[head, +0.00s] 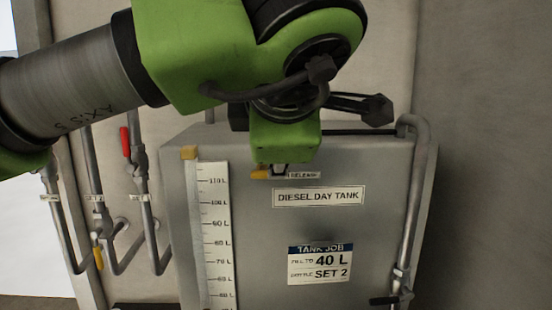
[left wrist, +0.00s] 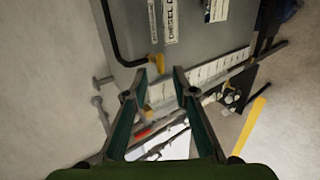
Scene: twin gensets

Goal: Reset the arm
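My left arm comes in from the left in the head view and hangs over the top of the diesel day tank (head: 370,230). Its fingers are hard to make out there, mostly behind the green wrist. In the left wrist view my left gripper (left wrist: 161,74) is open, its two fingers spread with nothing clamped. A black bent lever (left wrist: 111,35) with a yellow grip (left wrist: 156,61) lies along the tank's top edge. The yellow grip shows between or just beyond the fingertips; contact cannot be told. My right gripper is in neither view.
A white level scale (head: 214,235) runs down the tank front. Pipes with a red valve handle (head: 125,143) and a yellow one (head: 98,258) stand left. Another pipe (head: 413,210) runs down the right side.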

